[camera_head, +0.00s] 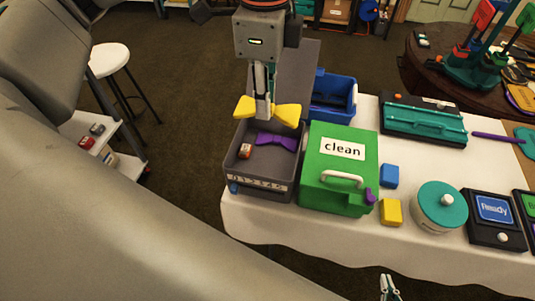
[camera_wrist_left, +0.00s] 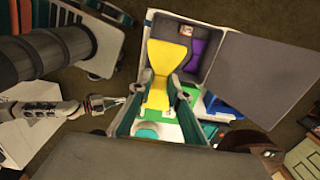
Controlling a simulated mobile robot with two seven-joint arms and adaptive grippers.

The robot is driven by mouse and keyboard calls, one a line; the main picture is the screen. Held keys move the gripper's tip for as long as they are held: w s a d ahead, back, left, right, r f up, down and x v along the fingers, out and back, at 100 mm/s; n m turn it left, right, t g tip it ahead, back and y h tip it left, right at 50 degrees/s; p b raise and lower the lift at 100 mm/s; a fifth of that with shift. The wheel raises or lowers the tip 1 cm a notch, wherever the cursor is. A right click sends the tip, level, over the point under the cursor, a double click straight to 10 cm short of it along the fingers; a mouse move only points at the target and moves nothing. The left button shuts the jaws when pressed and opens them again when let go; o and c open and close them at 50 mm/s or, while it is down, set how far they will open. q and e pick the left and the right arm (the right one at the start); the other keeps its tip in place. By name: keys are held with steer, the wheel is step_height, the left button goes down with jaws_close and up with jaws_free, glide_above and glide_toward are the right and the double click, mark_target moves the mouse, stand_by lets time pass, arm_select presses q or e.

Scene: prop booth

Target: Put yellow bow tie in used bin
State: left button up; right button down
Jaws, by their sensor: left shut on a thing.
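The yellow bow tie (camera_head: 285,115) is gripped at its middle by my left gripper (camera_head: 263,112), which is shut on it. It hangs above the open grey bin (camera_head: 231,176), apart from the bin floor. The left wrist view shows the yellow bow tie (camera_wrist_left: 168,62) between the fingers, over the bin (camera_wrist_left: 205,28). The bin has a label on its front that is too small to read surely. Inside lie a purple bow tie (camera_head: 278,141) and a small red-and-white box (camera_head: 245,150). My right gripper (camera_head: 389,290) is low at the bottom edge, empty-looking; its opening is unclear.
The bin's raised grey lid (camera_head: 300,72) stands behind it. A green box marked "clean" (camera_head: 318,188) stands right beside it, and a blue crate (camera_head: 336,98) behind. Blue (camera_head: 390,176) and yellow (camera_head: 391,212) blocks and a teal-lidded tub (camera_head: 430,215) stand farther right.

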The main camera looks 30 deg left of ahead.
arm_select(q)
step_height(320, 180, down, 18)
steer(key=shift+r, duration=0.2)
stand_by(0.4)
steer(key=shift+f+b, duration=0.5)
steer(key=shift+f, duration=0.15)
steer(key=o, duration=0.6)
